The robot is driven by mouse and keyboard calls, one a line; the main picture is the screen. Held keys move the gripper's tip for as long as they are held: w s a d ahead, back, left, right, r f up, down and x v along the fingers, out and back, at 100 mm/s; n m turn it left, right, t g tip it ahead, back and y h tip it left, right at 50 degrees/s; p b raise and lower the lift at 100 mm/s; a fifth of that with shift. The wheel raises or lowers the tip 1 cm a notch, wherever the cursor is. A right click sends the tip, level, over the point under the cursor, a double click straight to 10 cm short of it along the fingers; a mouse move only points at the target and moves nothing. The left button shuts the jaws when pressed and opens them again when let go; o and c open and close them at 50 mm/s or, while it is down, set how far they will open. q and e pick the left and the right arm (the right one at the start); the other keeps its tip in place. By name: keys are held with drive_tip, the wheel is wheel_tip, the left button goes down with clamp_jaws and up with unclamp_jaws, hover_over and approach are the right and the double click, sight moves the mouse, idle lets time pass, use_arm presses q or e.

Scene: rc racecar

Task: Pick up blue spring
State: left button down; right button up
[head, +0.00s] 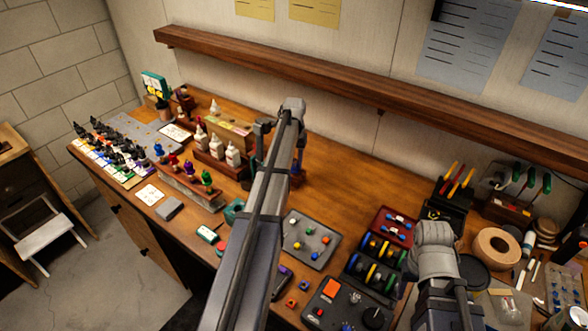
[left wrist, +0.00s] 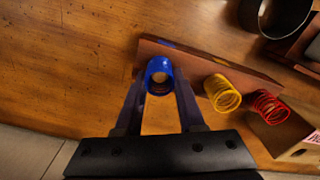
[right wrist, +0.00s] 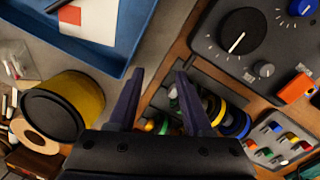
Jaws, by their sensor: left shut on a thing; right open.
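The blue spring (left wrist: 159,72) is a short upright coil between the fingertips of my left gripper (left wrist: 159,84) in the left wrist view. The fingers close on its sides. A wooden holder (left wrist: 183,62) lies just behind the spring; I cannot tell whether the spring still touches it. A yellow spring (left wrist: 222,93) and a red spring (left wrist: 270,106) stand along that holder to the right. In the head view my left arm hides most of the gripper and the spring. My right gripper (right wrist: 159,74) is open and empty, above the right part of the bench.
Below my right gripper are a rack of coloured wheels (right wrist: 228,122), a blue tray (right wrist: 85,45), a yellow-sided can (right wrist: 80,95) and a control box with a black dial (right wrist: 242,31). A wooden shelf (head: 330,72) runs along the wall.

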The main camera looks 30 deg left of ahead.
idle(0.3)
use_arm(q)
wheel_tip(320, 180, up, 10)
drive_tip(key=p, duration=1)
use_arm(e)
wheel_tip(320, 180, up, 10)
use_arm(q)
drive_tip(key=shift+r, duration=0.15)
use_arm(e)
drive_tip(key=shift+r, duration=0.15)
use_arm(q)
wheel_tip(320, 180, up, 4)
drive_tip(key=p, duration=0.4)
drive_tip(key=shift+r+p, duration=0.25)
drive_tip(key=shift+p, duration=0.15)
use_arm(e)
wheel_tip(320, 180, up, 4)
drive_tip(key=shift+r, duration=0.25)
